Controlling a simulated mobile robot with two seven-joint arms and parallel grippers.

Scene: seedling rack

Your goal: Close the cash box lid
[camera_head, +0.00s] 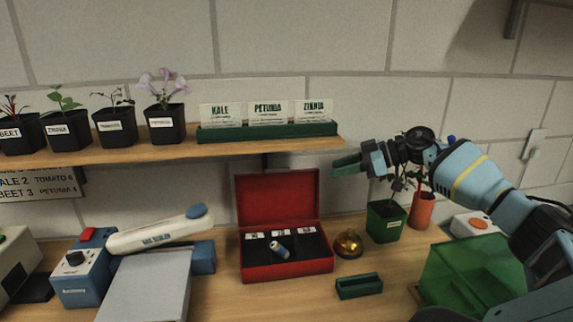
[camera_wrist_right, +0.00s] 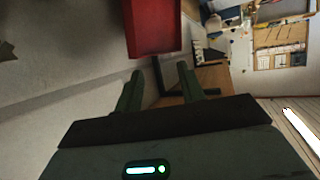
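The red cash box (camera_head: 287,271) stands on the bench with its lid (camera_head: 277,197) raised upright at the back. A red panel (camera_wrist_right: 152,28), which looks like the lid, is beyond the fingertips there. My left gripper is not in view.
A shelf (camera_head: 200,149) with potted seedlings and a green label holder (camera_head: 267,131) hangs above the box. A label sealer (camera_head: 157,234) stands left.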

